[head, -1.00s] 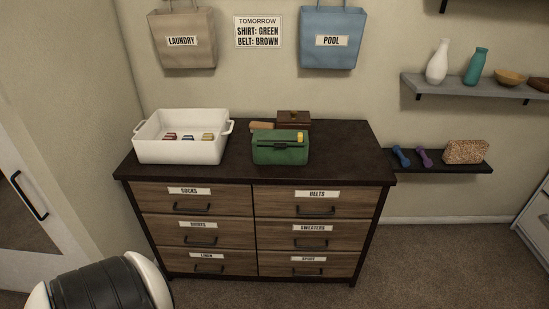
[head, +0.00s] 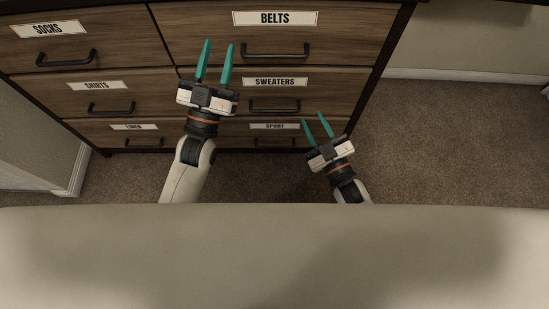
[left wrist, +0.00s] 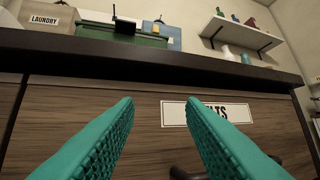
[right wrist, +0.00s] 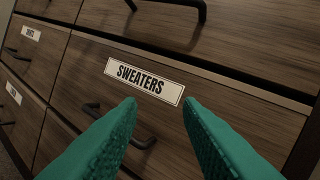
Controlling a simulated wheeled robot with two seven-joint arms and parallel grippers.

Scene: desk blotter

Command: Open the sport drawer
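The sport drawer (head: 240,130) is the bottom drawer of the right column, shut, with a "SPORT" label (head: 274,126) and a dark bar handle (head: 274,142). My left arm hides part of its left side. My right gripper (head: 318,124) is open and empty, in front of the drawer's right end, right of the handle. In the right wrist view its fingers (right wrist: 160,105) point towards the "SWEATERS" label. My left gripper (head: 217,52) is open and empty, higher up near the left part of the belts drawer (head: 200,25). Its fingers also show in the left wrist view (left wrist: 160,105).
The sweaters drawer (head: 335,85), with its own handle (head: 274,105), is above the sport drawer. Shirts (head: 50,97) and linen (head: 95,130) drawers are at left. All visible drawers are shut. Carpet (head: 450,140) right of the dresser is clear.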

